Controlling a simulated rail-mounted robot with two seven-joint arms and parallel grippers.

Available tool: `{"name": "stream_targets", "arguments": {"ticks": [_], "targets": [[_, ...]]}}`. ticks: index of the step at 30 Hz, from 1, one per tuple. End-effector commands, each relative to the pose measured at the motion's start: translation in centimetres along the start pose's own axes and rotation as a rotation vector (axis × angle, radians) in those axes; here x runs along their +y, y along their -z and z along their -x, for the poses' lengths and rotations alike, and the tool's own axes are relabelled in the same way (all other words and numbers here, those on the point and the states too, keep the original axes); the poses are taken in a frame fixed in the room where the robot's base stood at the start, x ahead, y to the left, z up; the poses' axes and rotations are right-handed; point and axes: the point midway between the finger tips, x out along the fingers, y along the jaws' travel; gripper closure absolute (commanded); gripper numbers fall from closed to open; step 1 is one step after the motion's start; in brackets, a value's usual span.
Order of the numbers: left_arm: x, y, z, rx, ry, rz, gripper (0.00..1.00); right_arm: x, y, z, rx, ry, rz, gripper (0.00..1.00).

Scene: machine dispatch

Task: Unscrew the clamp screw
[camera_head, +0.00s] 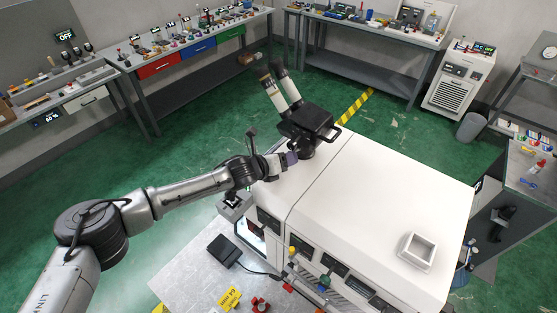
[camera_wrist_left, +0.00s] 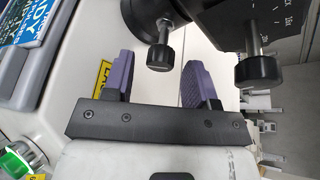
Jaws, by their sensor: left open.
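A black microscope (camera_head: 306,121) with two pale eyepiece tubes stands on the white machine top (camera_head: 350,190) in the head view. In the left wrist view, two black knobs on metal shafts show: one (camera_wrist_left: 160,57) below a dark round part, another (camera_wrist_left: 258,71) under a black block with scale marks (camera_wrist_left: 262,22). I cannot tell for certain which is the clamp screw. My left gripper (camera_head: 288,159) is beside the microscope's lower part. Its purple fingers (camera_wrist_left: 158,70) are apart, with the first knob between or just beyond their tips. Nothing is held. My right gripper is not in view.
A white square tray (camera_head: 416,252) sits on the machine top at the right. Buttons and panels line the machine's front. A metal table (camera_head: 185,278) with a black box (camera_head: 224,251) lies in front. Benches stand along the walls, with open green floor between.

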Motion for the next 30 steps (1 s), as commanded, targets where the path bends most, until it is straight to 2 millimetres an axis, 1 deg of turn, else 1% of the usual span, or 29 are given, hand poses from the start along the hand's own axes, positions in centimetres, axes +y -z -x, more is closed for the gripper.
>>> {"name": "stream_targets", "arguments": {"ticks": [5,8,21,27,30], "targets": [[0.2,0.1,1.0,0.001,-0.001,0.003,0.48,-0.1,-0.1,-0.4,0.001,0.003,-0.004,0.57],[0.3,0.2,2.3,0.000,-0.001,0.001,0.48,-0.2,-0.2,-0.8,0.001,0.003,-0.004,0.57],[0.2,0.1,9.8,-0.002,-0.001,-0.001,0.48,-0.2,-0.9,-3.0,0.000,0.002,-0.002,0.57],[0.1,0.0,12.4,-0.002,-0.001,-0.001,0.48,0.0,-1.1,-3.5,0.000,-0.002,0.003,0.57],[0.1,0.0,13.1,-0.001,-0.001,0.000,0.48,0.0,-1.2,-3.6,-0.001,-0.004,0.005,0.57]]}}
